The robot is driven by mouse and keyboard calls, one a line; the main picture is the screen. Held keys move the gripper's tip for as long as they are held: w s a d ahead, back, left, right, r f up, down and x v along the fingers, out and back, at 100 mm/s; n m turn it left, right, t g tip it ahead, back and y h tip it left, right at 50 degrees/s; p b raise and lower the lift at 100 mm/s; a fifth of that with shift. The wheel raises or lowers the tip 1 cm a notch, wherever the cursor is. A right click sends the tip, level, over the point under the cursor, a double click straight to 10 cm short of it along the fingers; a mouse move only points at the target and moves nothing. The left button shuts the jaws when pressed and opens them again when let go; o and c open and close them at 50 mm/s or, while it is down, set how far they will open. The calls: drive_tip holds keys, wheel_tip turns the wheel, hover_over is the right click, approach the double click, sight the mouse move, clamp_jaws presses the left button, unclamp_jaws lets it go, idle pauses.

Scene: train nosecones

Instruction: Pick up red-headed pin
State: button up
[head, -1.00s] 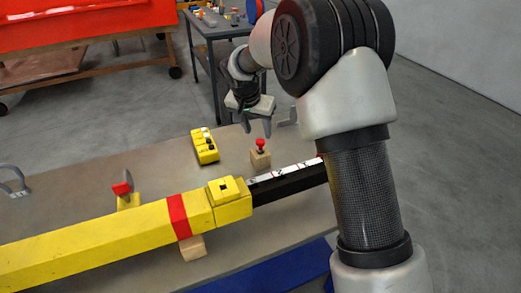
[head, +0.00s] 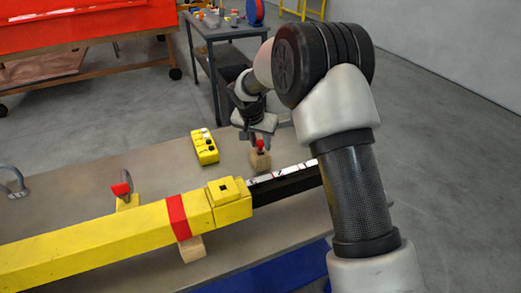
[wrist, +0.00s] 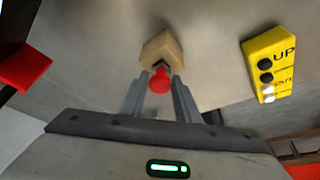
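The red-headed pin (head: 260,144) stands upright in a small wooden block (head: 260,161) on the table, just behind the black bar. In the wrist view its round red head (wrist: 160,82) lies between my two fingers, with the wooden block (wrist: 163,47) beyond it. My gripper (head: 258,138) is down at the pin, its fingers on either side of the head. In the wrist view the fingers (wrist: 160,92) stand apart with gaps beside the head, so the gripper looks open. The pin's shaft is mostly hidden.
A yellow control box (head: 204,147) with buttons stands left of the block. A long yellow beam (head: 110,239) with a red band and a black bar (head: 285,186) crosses the table in front. Another red-topped piece (head: 121,189) stands at left.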

clamp_jaws()
drive_tip(key=shift+r, duration=0.1)
